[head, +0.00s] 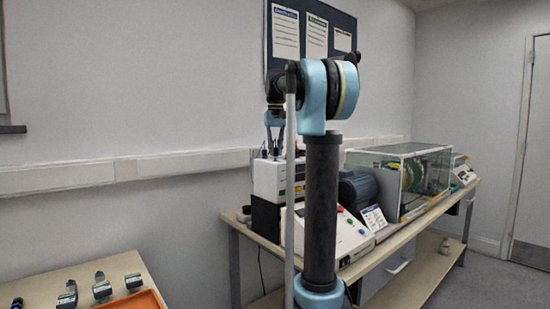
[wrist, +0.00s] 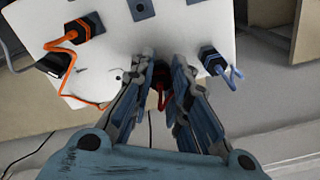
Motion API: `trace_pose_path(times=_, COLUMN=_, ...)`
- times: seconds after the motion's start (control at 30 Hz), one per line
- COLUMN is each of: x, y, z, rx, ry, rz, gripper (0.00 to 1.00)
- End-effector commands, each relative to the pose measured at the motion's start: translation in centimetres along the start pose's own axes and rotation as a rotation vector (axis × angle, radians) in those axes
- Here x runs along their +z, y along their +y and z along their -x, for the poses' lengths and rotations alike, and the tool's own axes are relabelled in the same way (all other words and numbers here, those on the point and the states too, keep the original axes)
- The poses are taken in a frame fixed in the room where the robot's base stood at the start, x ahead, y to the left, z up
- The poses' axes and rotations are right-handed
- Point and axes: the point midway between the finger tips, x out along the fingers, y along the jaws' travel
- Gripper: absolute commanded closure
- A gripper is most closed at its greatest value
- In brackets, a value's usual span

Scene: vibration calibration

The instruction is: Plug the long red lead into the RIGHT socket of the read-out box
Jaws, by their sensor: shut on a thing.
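My gripper (wrist: 160,68) points down over the white top panel of a box (wrist: 112,42). Its fingers are closed around a dark plug with a red part (wrist: 161,97), which looks like the red lead. The plug's tip and whatever is under it are hidden by the fingers, so I cannot tell whether it is in a socket. In the head view, my gripper (head: 273,138) is just above a white box (head: 268,178) on the bench. My arm hides part of that box.
On the panel, an orange lead's plug (wrist: 76,31) and a black plug (wrist: 54,63) sit at left, a blue lead's plug (wrist: 212,60) at right. A dark socket (wrist: 141,9) lies farther back. A motor (head: 357,190) and a clear enclosure (head: 415,178) stand right along the bench.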

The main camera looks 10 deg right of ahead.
Motion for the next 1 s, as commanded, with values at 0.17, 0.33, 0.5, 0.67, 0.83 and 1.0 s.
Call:
trace_pose_path(times=0.17, x=0.0, y=0.0, z=0.1, rx=0.000, ry=0.000, rz=0.000, gripper=1.00)
trace_pose_path(times=0.33, x=0.0, y=0.0, z=0.1, rx=0.000, ry=0.000, rz=0.000, gripper=1.00)
trace_pose_path(times=0.5, x=0.0, y=0.0, z=0.3, rx=0.000, ry=0.000, rz=0.000, gripper=1.00)
trace_pose_path(times=0.67, x=0.0, y=0.0, z=1.0, rx=0.000, ry=0.000, rz=0.000, gripper=1.00)
trace_pose_path(times=0.83, x=0.0, y=0.0, z=1.8, rx=0.000, ry=0.000, rz=0.000, gripper=1.00)
trace_pose_path(times=1.0, x=0.0, y=0.0, z=2.6, rx=0.000, ry=0.000, rz=0.000, gripper=1.00)
